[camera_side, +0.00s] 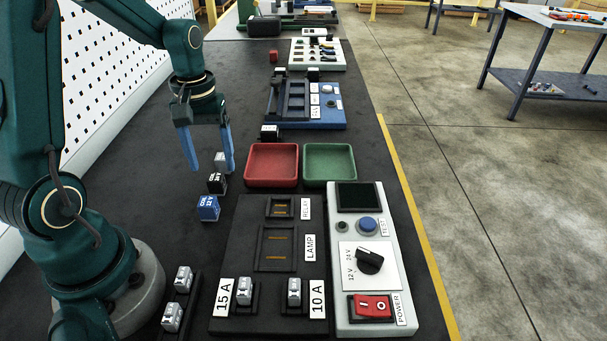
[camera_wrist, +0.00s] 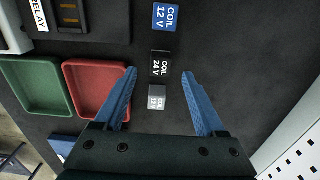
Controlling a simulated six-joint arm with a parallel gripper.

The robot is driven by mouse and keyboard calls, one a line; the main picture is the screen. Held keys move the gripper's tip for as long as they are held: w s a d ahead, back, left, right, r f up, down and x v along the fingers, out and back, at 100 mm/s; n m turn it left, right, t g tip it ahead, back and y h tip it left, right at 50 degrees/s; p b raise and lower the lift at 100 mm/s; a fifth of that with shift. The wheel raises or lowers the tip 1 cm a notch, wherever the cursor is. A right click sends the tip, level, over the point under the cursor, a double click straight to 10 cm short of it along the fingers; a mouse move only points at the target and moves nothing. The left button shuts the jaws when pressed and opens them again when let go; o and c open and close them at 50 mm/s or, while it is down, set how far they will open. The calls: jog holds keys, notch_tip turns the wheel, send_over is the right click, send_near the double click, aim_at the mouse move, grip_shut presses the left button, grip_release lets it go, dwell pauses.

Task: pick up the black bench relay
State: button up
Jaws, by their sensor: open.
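The black bench relay (camera_side: 216,183), marked 24 V, stands on the dark bench top between a blue relay (camera_side: 208,208) and a grey relay (camera_side: 221,161). My gripper (camera_side: 212,169) is open and empty, pointing down above this row. In the wrist view the black relay (camera_wrist: 160,64) lies just beyond and between the blue fingertips (camera_wrist: 159,73). The grey relay (camera_wrist: 157,98), marked 12 V, shows between the fingers, and the blue relay (camera_wrist: 166,18), marked COIL 12 V, is farther off. The fingers do not appear to touch any relay.
A red tray (camera_side: 272,183) and a green tray (camera_side: 330,182) stand empty to the right. A dark socket board (camera_side: 238,262) and a grey test panel (camera_side: 390,265) lie in front. A white perforated panel (camera_side: 105,70) rises at the left.

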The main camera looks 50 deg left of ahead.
aim_at(215, 177)
jog(key=shift+f, duration=2.4)
grip_shut()
